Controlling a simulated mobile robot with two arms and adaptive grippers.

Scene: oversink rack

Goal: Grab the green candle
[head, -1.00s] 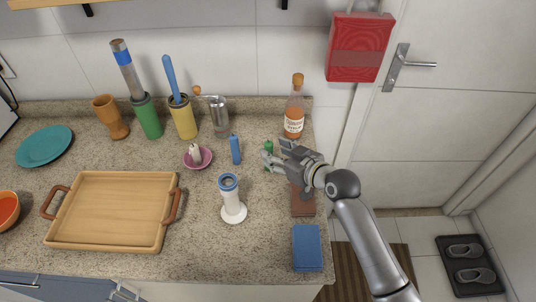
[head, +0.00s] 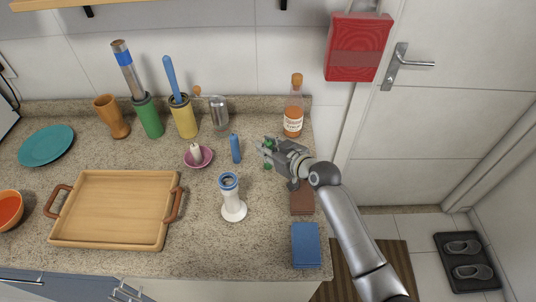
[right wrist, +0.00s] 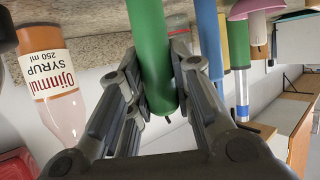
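The green candle (head: 267,164) stands upright on the counter at the right, beside the blue candle (head: 236,149). My right gripper (head: 266,148) reaches in from the right and has its fingers around the upper part of the green candle. In the right wrist view, which is upside down, the green candle (right wrist: 152,55) passes between the fingertips (right wrist: 156,68), with a finger against each side. The gripper looks shut on it. The candle's base is partly hidden in the head view. My left gripper is not in view.
A syrup bottle (head: 293,112) stands behind the gripper. A white and blue cylinder on a base (head: 232,198), a pink dish (head: 198,163) with a pale candle, a wooden tray (head: 112,177) and a blue box (head: 306,245) share the counter. Bare counter lies around the candles.

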